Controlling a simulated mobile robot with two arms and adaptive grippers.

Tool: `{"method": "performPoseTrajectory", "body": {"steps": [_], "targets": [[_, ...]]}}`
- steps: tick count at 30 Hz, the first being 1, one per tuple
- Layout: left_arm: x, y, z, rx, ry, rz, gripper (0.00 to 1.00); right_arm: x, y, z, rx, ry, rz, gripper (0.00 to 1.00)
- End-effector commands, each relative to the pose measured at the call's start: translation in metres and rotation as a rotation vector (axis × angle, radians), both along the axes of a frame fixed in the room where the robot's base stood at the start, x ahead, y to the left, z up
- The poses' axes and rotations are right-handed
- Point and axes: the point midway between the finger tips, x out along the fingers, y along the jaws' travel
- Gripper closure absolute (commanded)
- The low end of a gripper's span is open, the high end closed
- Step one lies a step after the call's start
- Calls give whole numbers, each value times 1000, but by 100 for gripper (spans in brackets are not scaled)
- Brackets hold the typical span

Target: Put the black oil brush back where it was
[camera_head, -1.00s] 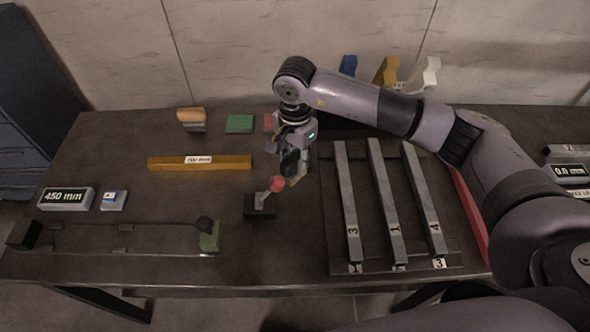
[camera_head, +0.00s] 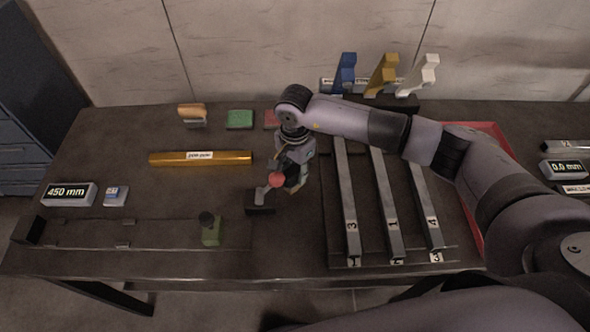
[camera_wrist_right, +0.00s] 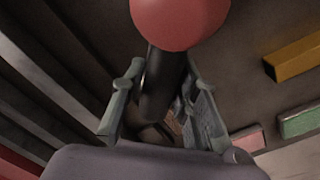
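My right gripper (camera_head: 285,180) points down beside a red ball knob (camera_head: 277,180) on a grey lever with a black base (camera_head: 260,209). In the right wrist view the red knob (camera_wrist_right: 180,18) fills the top. A dark rounded rod (camera_wrist_right: 160,85) lies between the fingers of my right gripper (camera_wrist_right: 163,75), which stand apart with a visible gap on the left. I cannot tell whether this rod is the black oil brush or part of the lever. No other thing is clearly the brush. My left gripper is out of view.
Blue (camera_head: 346,75), yellow (camera_head: 383,75) and white (camera_head: 424,75) holders stand at the back. Numbered grey bars (camera_head: 387,210) lie to the right, beside a red tray (camera_head: 477,235). A golden bar (camera_head: 225,158) lies left. A green block with a black knob (camera_head: 211,232) stands at front left.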

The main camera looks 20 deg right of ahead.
Motion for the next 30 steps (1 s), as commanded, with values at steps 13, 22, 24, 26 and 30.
{"method": "performPoseTrajectory", "body": {"steps": [13,22,24,26,30], "targets": [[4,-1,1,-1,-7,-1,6,0,0,1,0,0,0,55],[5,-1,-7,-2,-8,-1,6,2,0,23,1,-6,2,55],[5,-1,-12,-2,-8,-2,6,2,0,38,2,-7,1,55],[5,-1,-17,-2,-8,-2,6,2,0,51,1,-6,2,55],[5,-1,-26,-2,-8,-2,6,2,0,82,1,-6,2,55]]}}
